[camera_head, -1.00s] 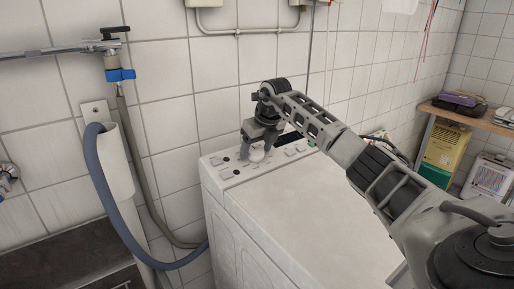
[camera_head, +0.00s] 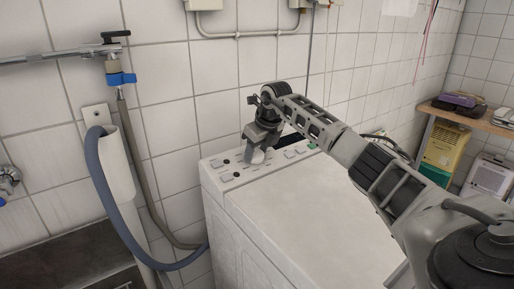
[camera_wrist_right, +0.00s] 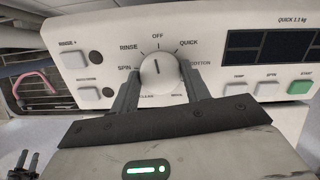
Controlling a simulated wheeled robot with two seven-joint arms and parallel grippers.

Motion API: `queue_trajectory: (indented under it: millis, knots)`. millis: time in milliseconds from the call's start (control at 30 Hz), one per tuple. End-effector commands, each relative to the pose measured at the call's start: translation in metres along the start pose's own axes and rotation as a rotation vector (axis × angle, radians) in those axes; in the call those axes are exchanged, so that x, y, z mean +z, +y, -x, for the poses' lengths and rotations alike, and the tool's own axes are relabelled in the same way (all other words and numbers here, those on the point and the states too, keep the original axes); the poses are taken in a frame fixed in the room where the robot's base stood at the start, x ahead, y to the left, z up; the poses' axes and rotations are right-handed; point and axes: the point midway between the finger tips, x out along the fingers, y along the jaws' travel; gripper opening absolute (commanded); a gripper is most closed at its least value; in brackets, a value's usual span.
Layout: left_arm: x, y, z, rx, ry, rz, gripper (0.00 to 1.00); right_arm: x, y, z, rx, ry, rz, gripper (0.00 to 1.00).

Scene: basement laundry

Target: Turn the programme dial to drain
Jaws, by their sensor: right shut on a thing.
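The programme dial (camera_wrist_right: 158,73) is a round white knob on the washing machine's control panel. In the right wrist view its dark mark points up, close to the OFF label. My right gripper (camera_wrist_right: 160,88) is shut on the dial, one finger at each side. SPIN and RINSE show at left and QUICK at upper right; the lower labels are partly hidden by the fingers or too small to read, and I cannot make out drain. In the head view my right gripper (camera_head: 259,147) reaches down to the panel, with the dial (camera_head: 257,157) partly visible.
The washing machine (camera_head: 300,215) has a clear top. Beside the dial are push buttons, a dark display (camera_wrist_right: 270,46) and a green START button (camera_wrist_right: 299,87). A grey hose (camera_head: 110,190) hangs at left. A shelf (camera_head: 470,118) stands at right.

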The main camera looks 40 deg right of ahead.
Motion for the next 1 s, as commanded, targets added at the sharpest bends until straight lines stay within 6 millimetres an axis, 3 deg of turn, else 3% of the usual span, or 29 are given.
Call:
queue_trajectory:
  millis: [1000]
  knots:
    - [-0.0079,-0.004,0.0091,-0.018,-0.036,-0.053,0.49,0.0021,-0.0001,0.0019,0.102,-0.005,0.944,0.24]
